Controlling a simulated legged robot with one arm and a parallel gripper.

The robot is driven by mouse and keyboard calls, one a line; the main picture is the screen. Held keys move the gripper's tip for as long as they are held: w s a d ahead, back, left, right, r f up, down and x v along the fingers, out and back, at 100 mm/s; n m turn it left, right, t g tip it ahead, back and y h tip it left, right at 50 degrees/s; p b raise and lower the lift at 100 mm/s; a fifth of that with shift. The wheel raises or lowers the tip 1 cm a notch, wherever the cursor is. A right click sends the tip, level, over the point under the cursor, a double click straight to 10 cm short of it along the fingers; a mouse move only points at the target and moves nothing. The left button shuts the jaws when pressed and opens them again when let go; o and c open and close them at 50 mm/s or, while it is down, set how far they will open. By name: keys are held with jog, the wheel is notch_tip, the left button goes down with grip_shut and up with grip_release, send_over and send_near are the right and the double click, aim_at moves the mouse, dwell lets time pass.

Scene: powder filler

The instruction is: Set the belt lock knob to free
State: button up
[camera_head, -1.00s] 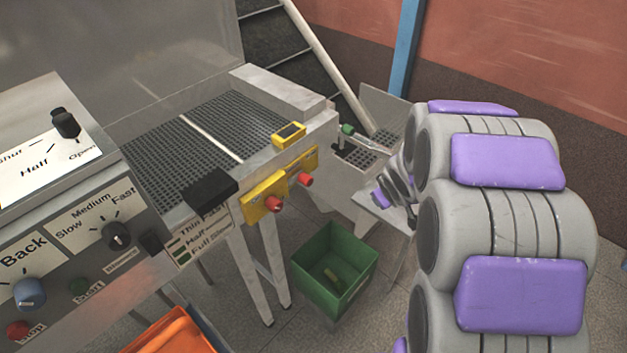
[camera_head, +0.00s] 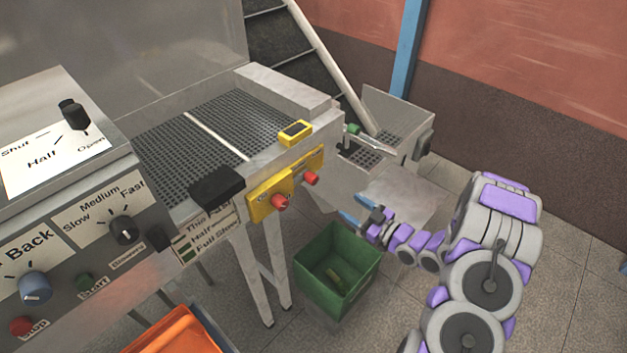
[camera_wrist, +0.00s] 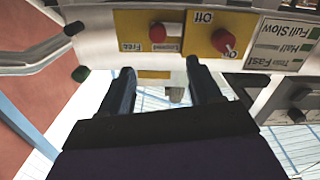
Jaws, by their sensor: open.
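The belt lock knob (camera_head: 311,179) is a red knob on the right part of the yellow panel on the machine's front edge. In the wrist view, which shows the panel upside down, the same knob (camera_wrist: 158,33) sits by the labels Free and Locked. I cannot tell surely which label it points to. My gripper (camera_head: 360,211) is to the right of and below the knob in the head view. In the wrist view my open gripper (camera_wrist: 160,68) has dark fingers spread either side of the knob's line, apart from it and empty.
A second red knob (camera_head: 280,202), by On and Off labels, is beside it. A green bin (camera_head: 337,290) stands on the floor below. A metal chute (camera_head: 400,125) and a green-tipped lever (camera_head: 355,130) are at the machine's right end. Open floor lies at right.

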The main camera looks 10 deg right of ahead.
send_near(316, 181)
jog(key=b+x, duration=0.2)
jog(key=x, duration=0.6)
jog(key=shift+a, duration=0.35)
jog(key=shift+w+a, duration=0.15)
jog(key=shift+w, duration=0.75)
jog(key=shift+w+a+r, duration=0.1)
jog(key=shift+w+a, duration=0.1)
jog(key=shift+a, duration=0.5)
jog(key=shift+d, duration=0.4)
jog(key=c, duration=0.6)
jog(key=shift+a, duration=0.1)
grip_shut()
